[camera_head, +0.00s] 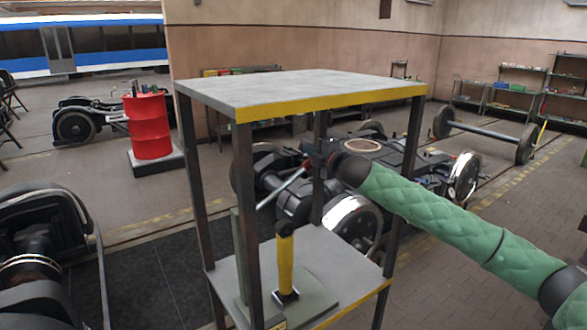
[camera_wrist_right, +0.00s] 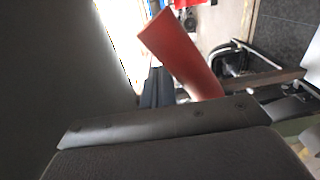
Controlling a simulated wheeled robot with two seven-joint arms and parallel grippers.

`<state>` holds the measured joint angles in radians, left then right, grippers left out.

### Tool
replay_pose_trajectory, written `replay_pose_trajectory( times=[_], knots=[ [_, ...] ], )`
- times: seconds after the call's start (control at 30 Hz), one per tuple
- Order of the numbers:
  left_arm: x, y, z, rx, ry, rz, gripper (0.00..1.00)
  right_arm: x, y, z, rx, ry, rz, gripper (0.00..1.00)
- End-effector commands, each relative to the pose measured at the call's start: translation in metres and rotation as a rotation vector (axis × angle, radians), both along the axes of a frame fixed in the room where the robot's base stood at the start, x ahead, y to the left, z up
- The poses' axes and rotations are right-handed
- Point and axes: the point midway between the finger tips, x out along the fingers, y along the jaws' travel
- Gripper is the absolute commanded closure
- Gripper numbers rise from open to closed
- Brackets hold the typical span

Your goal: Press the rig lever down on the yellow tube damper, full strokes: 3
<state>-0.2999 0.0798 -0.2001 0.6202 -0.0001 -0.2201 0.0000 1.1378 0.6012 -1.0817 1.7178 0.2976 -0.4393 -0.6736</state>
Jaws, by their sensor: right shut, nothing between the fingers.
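The yellow tube damper (camera_head: 286,262) stands upright on the rig's base plate (camera_head: 318,297), on the lower shelf of a stand. A grey lever bar (camera_head: 282,187) slants up to the right above it, its upper end beside my right gripper (camera_head: 318,160). The wrist view shows a red bar (camera_wrist_right: 182,55), seemingly the lever's grip, close in front of the gripper. The right gripper is shut and empty. Whether it touches the lever cannot be told, as the fingertips are small and dark.
The stand's grey top with a yellow edge (camera_head: 330,103) lies above the rig, with dark posts (camera_head: 247,215) at its corners. A bogie (camera_head: 365,160) is behind the stand. A red drum (camera_head: 150,125) stands to the left. Floor is open at the right.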

Motion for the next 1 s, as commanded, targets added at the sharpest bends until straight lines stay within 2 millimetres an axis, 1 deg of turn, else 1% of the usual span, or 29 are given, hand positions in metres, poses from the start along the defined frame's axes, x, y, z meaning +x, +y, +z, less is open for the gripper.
replay_pose_trajectory(
  times=[0.37,1.0],
  knots=[
    [0.0,0.0,0.0,0.0,0.0,0.0,0.53,0.0,-0.001,-0.002,0.0,0.0,0.0,1.0],
    [0.0,0.0,-0.006,0.0,0.0,0.0,0.53,0.008,-0.011,-0.023,-0.001,0.001,-0.001,1.0]
  ],
)
